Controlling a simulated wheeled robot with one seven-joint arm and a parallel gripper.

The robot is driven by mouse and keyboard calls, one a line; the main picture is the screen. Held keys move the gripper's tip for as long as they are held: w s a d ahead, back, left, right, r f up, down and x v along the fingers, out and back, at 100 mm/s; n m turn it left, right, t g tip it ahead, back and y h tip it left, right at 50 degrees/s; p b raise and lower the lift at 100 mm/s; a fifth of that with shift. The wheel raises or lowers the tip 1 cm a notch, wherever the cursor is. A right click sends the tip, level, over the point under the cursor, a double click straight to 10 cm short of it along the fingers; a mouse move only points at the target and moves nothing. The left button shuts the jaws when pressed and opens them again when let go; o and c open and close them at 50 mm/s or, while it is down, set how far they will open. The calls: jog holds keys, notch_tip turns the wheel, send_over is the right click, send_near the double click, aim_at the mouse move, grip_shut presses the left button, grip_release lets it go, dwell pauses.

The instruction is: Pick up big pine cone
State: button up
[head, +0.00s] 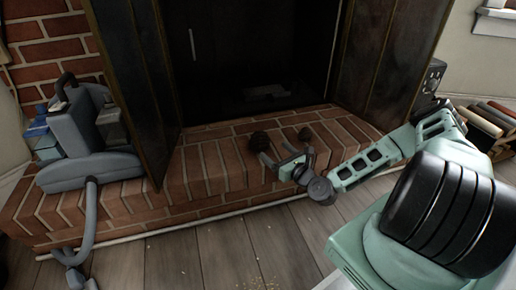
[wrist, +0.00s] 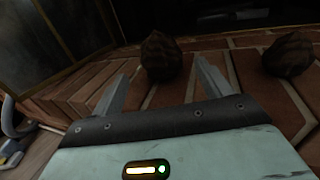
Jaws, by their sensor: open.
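Two brown pine cones sit on the brick hearth. The left one (head: 259,141) looks the larger in the head view, so I take it as the big pine cone. In the wrist view the big pine cone (wrist: 161,56) stands just beyond and between my fingertips. The other pine cone (head: 304,134) is to its right, and in the wrist view it (wrist: 288,55) lies outside my right finger. My gripper (head: 276,150) is open and empty, low over the hearth, pointing at the big pine cone. It also shows in the wrist view (wrist: 160,82).
The brick hearth (head: 205,170) is clear around the cones. The dark fireplace opening (head: 260,60) is behind, with metal doors (head: 138,80) at its sides. A grey vacuum-like machine (head: 90,150) with a hose stands at left. Stacked logs (head: 485,125) lie at right.

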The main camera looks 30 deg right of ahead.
aim_at(265, 143)
jog(key=w+b, duration=0.3)
jog(key=w, duration=0.4)
jog(key=shift+w+a+f, duration=0.1)
jog(key=shift+w, duration=0.1)
jog(key=w+b, duration=0.2)
jog(key=w, duration=0.1)
jog(key=w+b, duration=0.1)
jog(key=shift+w+a+f+b, duration=0.1)
jog(key=shift+w+f+b, duration=0.15)
jog(key=shift+b, duration=0.15)
jog(key=shift+w+r, duration=0.15)
jog(key=shift+w, duration=0.2)
jog(key=shift+c, duration=0.4)
jog(key=c, duration=1)
